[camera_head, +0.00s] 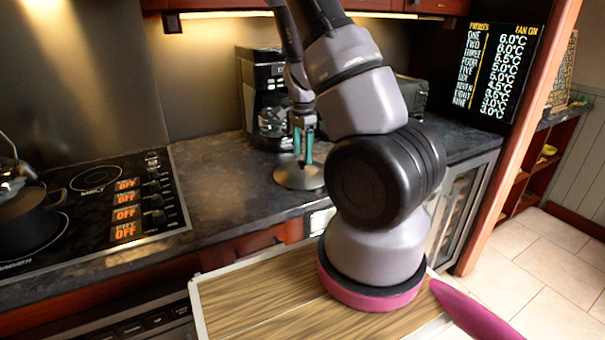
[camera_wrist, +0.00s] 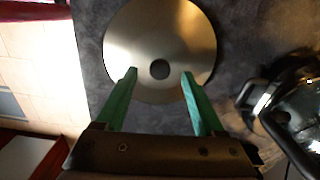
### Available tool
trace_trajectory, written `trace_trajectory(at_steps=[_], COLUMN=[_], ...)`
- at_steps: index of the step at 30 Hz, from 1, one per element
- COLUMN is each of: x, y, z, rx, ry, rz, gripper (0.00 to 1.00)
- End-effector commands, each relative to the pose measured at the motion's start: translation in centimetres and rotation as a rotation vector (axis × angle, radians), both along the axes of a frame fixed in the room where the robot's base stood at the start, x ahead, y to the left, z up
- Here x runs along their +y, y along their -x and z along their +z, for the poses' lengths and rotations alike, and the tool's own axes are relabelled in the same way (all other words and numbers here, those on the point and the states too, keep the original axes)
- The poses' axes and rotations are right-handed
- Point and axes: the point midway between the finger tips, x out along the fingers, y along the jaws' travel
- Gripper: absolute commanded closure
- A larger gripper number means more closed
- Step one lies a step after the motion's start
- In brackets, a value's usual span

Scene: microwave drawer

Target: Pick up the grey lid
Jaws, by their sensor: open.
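The grey lid (camera_head: 293,178) is a round, flat metallic disc lying on the dark countertop, in front of the coffee maker. In the wrist view the lid (camera_wrist: 160,28) fills the upper middle, with a dark round spot (camera_wrist: 160,69) near its lower part. My gripper (camera_head: 303,158) has green fingers and is over the lid in the head view. In the wrist view my gripper (camera_wrist: 160,74) is open, with its fingertips on either side of the dark spot and nothing clearly held. I cannot tell whether the fingertips touch the lid.
A coffee maker (camera_head: 262,95) stands just behind the lid; its glass jug (camera_wrist: 298,105) is close at right in the wrist view. A cooktop (camera_head: 92,200) with a dark pot (camera_head: 28,215) is at left. The counter (camera_head: 225,180) between is clear.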

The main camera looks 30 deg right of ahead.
Motion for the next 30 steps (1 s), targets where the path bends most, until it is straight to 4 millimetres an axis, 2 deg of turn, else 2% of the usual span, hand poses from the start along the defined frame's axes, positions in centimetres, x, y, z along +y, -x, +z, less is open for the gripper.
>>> trace_trajectory(at_steps=[1, 5, 12, 13, 14, 18, 30], x=[-0.1, 0.0, 0.0, 0.0, 0.0, 0.0, 0.0], y=[0.1, 0.0, 0.0, 0.0, 0.0, 0.0, 0.0], z=[-0.8, -2.0, -2.2, -2.2, -2.2, -2.2, -2.2], rx=[0.003, 0.001, 0.0, 0.0, 0.0, 0.0, -0.001], ry=[0.0, -0.001, 0.0, 0.0, -0.001, 0.0, 0.0], rz=[-0.002, -0.001, 0.001, 0.001, 0.001, 0.001, 0.001], gripper=[0.29, 0.29, 0.29, 0.33, 0.45, 0.98, 1.0])
